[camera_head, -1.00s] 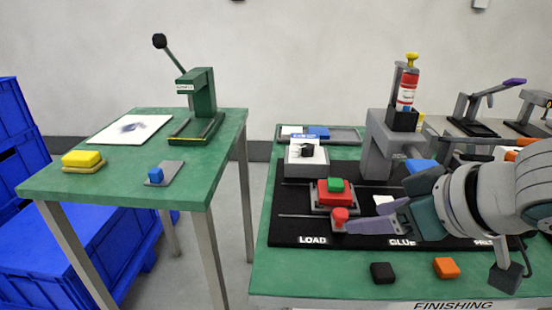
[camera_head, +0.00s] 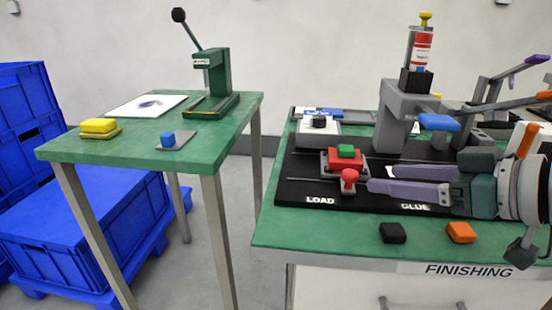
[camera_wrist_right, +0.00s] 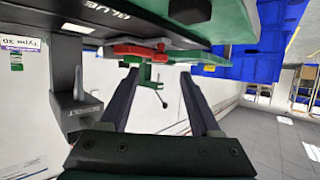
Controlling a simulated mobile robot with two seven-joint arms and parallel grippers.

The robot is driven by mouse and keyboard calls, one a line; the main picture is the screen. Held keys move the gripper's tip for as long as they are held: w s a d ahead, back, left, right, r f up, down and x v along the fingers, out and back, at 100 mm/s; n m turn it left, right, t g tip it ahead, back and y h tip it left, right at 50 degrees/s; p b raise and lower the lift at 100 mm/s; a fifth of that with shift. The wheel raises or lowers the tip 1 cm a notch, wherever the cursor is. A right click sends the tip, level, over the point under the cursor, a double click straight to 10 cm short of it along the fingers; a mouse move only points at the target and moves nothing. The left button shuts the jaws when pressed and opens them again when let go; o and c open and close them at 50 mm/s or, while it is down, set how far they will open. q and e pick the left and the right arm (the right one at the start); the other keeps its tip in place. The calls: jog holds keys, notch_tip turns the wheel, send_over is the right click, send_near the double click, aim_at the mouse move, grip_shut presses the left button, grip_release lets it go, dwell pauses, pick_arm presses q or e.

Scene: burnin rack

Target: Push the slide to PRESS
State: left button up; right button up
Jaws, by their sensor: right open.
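The red slide (camera_head: 333,159) carries a green block (camera_head: 348,151) and has a red knob (camera_head: 349,177) at its front. It sits on the black track board (camera_head: 296,191), just behind the LOAD label (camera_head: 320,200). My right gripper (camera_head: 380,178) is open just right of the knob, its fingers pointing left, with nothing seen between them. In the right wrist view the open fingers (camera_wrist_right: 158,80) point at the red slide (camera_wrist_right: 130,50), which lies beyond their tips. The GLUE label (camera_head: 415,207) shows; the PRESS end is hidden behind my right arm. My left gripper is out of view.
A grey glue stand (camera_head: 395,118) with a blue lever (camera_head: 439,122) rises behind the track. A black block (camera_head: 393,232) and an orange block (camera_head: 460,232) lie on the front table edge. A green side table (camera_head: 215,139) stands left, across a floor gap.

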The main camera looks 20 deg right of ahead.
aim_at(356, 175)
jog(key=shift+x, duration=3.15)
grip_shut()
